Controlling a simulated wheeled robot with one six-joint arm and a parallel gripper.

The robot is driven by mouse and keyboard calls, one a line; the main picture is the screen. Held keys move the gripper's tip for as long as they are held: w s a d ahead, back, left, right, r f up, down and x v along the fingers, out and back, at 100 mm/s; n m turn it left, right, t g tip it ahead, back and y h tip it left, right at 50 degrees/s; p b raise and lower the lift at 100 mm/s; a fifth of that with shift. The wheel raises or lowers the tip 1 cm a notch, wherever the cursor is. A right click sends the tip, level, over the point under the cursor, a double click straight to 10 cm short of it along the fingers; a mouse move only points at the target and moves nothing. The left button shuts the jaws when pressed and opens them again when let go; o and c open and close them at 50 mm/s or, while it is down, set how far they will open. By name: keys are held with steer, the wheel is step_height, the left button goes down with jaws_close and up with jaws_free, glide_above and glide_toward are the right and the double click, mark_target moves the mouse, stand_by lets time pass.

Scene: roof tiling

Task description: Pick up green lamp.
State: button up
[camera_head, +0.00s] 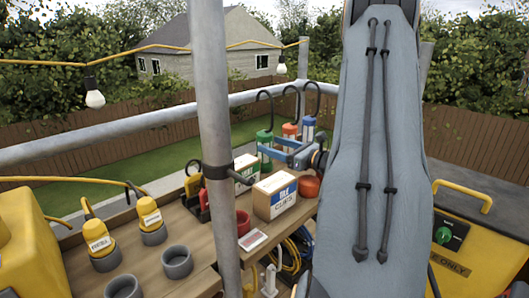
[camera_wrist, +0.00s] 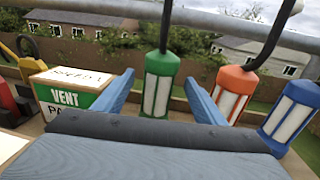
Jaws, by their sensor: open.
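The green lamp (camera_wrist: 158,83) stands upright in the wrist view, with a white panel and a dark hook rising from its top. It is between and beyond the two blue fingers of my gripper (camera_wrist: 160,98), which is open and empty. In the head view the green lamp (camera_head: 264,148) is at the back of the wooden bench, just beyond my gripper (camera_head: 287,150). An orange lamp (camera_wrist: 233,90) and a blue lamp (camera_wrist: 291,112) stand to its right. The lower end of the green lamp is partly hidden in the wrist view.
A box marked VENT (camera_wrist: 68,92) stands left of the green lamp. A cardboard box (camera_head: 274,197) sits nearer on the bench. A metal post (camera_head: 213,120) and a rail (camera_head: 110,127) cross the scene. Yellow-topped items (camera_head: 100,240) stand at left.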

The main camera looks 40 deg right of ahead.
mark_target(270, 129)
steer(key=shift+x, duration=1.15)
steer(key=c, duration=1.6)
steer(key=shift+r, duration=0.2)
step_height(270, 129, up, 10)
steer(key=shift+f, duration=0.1)
